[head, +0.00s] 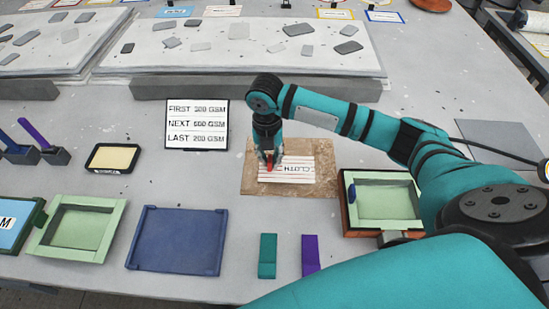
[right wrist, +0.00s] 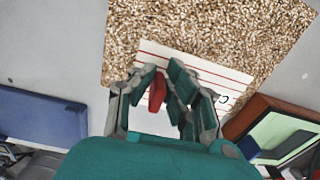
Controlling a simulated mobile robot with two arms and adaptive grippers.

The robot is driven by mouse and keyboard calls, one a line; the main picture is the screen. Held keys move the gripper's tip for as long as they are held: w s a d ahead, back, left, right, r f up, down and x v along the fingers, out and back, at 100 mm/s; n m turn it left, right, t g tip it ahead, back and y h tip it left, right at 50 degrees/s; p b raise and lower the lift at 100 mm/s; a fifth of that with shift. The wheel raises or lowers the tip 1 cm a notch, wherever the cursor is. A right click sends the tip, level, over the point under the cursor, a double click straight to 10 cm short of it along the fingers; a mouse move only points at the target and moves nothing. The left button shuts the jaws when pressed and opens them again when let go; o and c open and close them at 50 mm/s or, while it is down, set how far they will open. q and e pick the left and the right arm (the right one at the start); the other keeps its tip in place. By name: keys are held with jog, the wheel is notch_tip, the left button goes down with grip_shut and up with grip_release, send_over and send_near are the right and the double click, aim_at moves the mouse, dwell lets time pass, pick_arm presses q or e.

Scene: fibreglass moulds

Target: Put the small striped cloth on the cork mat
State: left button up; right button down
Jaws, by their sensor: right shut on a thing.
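The small striped cloth (head: 298,174) is white with red lines and lettering, and lies over the cork mat (head: 328,160) in the head view. My right gripper (head: 269,160) is above the cloth's left part, shut on its red tab. In the right wrist view the fingers (right wrist: 158,92) stand on either side of the red tab (right wrist: 157,94), with the striped cloth (right wrist: 205,72) behind them against the speckled cork (right wrist: 215,30). I cannot tell whether the cloth touches the mat or hangs just above it. My left gripper is not in view.
A card sign (head: 196,125) stands left of the mat. A green-framed tray (head: 386,200) in a brown holder sits close on the right. A blue tray (head: 178,240), a teal strip (head: 267,256) and a purple strip (head: 311,254) lie in front. Large stacked sheets (head: 240,70) are behind.

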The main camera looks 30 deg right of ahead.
jog(key=shift+w+d, duration=0.1)
jog(key=shift+d, duration=0.2)
jog(key=f, duration=0.1)
jog(key=d+f+p, duration=0.1)
jog(key=shift+w+f, duration=0.1)
jog(key=shift+f, duration=0.2)
jog(key=shift+w+f, duration=0.1)
jog(key=shift+f, duration=0.45)
jog(key=c, duration=1.4)
grip_release()
jog(key=shift+f, duration=0.15)
notch_tip(320, 180, up, 12)
jog(key=shift+w+a+r+b, duration=0.1)
jog(key=shift+a+r+b, duration=0.1)
jog(key=shift+b, duration=0.55)
